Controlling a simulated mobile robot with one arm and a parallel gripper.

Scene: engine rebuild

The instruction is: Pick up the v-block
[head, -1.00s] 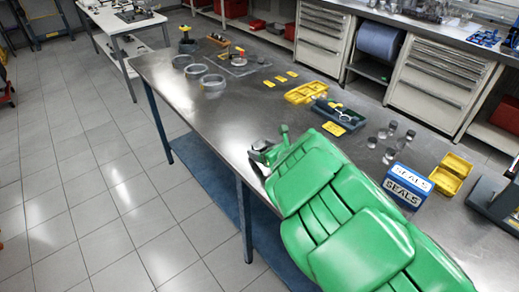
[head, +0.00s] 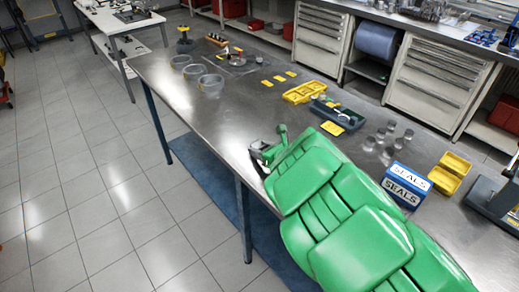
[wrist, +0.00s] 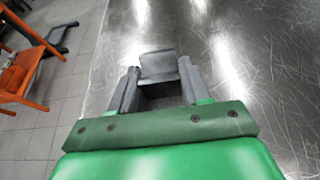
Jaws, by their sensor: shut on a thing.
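The v-block (wrist: 158,66) is a grey metal block between the two fingers of my gripper (wrist: 158,88) in the wrist view. The fingers press on its left and right sides, so my gripper is shut on it. In the head view my gripper (head: 262,152) is at the left edge of the steel workbench (head: 215,118), at the end of my green arm. There the block is mostly hidden and hard to tell from the fingers. I cannot tell whether it touches the bench top.
Clear round containers (head: 211,86), a yellow tray (head: 304,92), a dark tray (head: 338,115) and small jars lie farther along the bench. Bare bench top lies beyond my gripper.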

